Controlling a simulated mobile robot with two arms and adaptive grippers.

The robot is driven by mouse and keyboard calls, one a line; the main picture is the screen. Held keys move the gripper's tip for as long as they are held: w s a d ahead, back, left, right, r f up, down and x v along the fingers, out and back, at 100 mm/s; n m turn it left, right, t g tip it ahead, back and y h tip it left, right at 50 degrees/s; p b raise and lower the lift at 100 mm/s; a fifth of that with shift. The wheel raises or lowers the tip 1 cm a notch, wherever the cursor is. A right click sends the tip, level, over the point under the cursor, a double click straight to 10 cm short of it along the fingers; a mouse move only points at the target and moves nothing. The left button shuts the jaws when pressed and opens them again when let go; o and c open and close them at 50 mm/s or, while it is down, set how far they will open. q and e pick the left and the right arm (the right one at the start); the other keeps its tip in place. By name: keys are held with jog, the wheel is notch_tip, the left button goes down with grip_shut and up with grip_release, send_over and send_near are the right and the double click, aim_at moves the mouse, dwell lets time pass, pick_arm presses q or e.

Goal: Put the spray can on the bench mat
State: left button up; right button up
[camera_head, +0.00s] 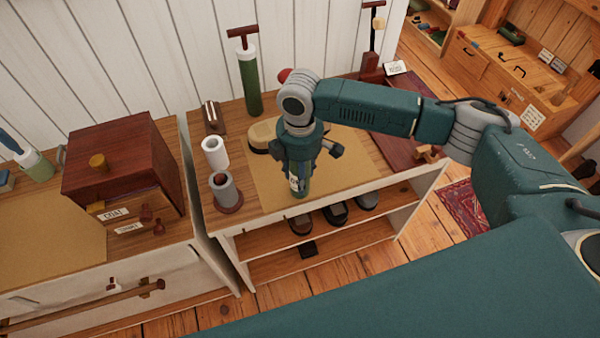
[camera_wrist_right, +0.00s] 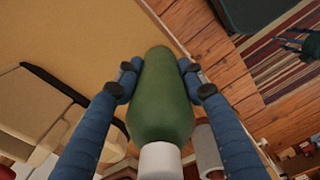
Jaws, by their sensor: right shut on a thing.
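My right gripper (camera_head: 298,165) points down over the front part of the middle bench. In the right wrist view my gripper (camera_wrist_right: 160,80) is shut on the green spray can (camera_wrist_right: 160,95), which has a white upper part. The can (camera_head: 299,186) shows only in part below the gripper in the head view, near the front edge of the tan bench mat (camera_head: 345,165). The mat also fills the upper left of the wrist view (camera_wrist_right: 90,35). I cannot tell whether the can touches the mat. My left gripper is not in view.
Several shoes sit on the shelf below. A dark red box (camera_head: 120,160) stands on the left cabinet.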

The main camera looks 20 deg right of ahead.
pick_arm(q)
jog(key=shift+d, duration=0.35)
pick_arm(e)
jog(key=o, duration=1.3)
jog(key=shift+f, duration=0.1)
pick_arm(q)
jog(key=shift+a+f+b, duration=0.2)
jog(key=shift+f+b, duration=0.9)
jog(key=shift+b, duration=0.05)
pick_arm(e)
notch_tip(320, 180, up, 12)
jog(key=shift+r, duration=0.15)
